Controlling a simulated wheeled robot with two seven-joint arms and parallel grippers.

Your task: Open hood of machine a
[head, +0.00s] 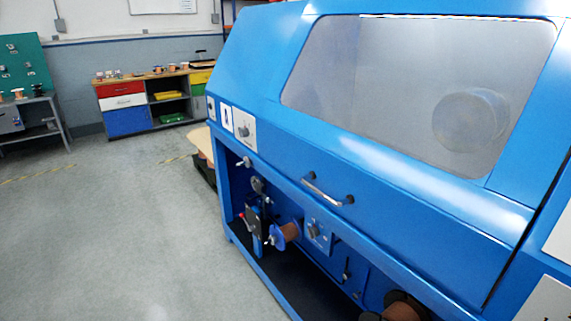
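A large blue machine (262,125) fills the right half of the head view. Its hood (385,165) is down, with a wide clear window (410,85) through which a grey cylinder shows dimly. A metal bar handle (327,188) with dark ends sits on the hood's lower front. I cannot read a label naming the machine. Neither of my grippers is in view.
Below the hood is an open bay with pulleys, a copper spool (290,232) and a larger dark-rimmed spool (404,308). The grey floor (110,220) at left is clear. A drawer cabinet (125,105) and a green-backed workbench (28,105) stand farther back.

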